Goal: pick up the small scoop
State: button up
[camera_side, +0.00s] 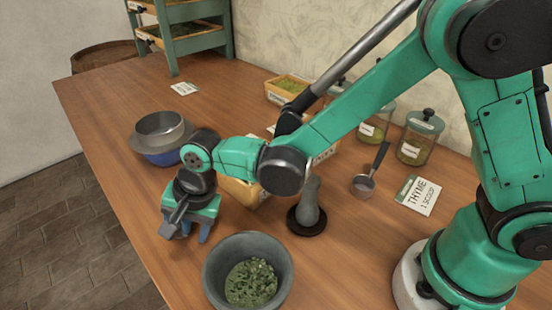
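The small scoop (364,184) lies on the wooden table right of centre, left of the card that reads THYME 1 SCOOP. It has a round metal bowl and a dark handle pointing up and to the right. My gripper (195,236) is at the left, pointing down near the table's left edge, well apart from the scoop. Its fingers are small and partly hidden by the wrist, so their opening is unclear. I see nothing held in it.
A grey mortar (214,270) with green leaves stands in front. A dark pestle (309,205) stands upright on its base in the middle. Glass jars (417,137) stand behind the scoop. A metal bowl (160,127) is at the back left. The back left tabletop is mostly clear.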

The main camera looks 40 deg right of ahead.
grip_shut()
dwell(1.3)
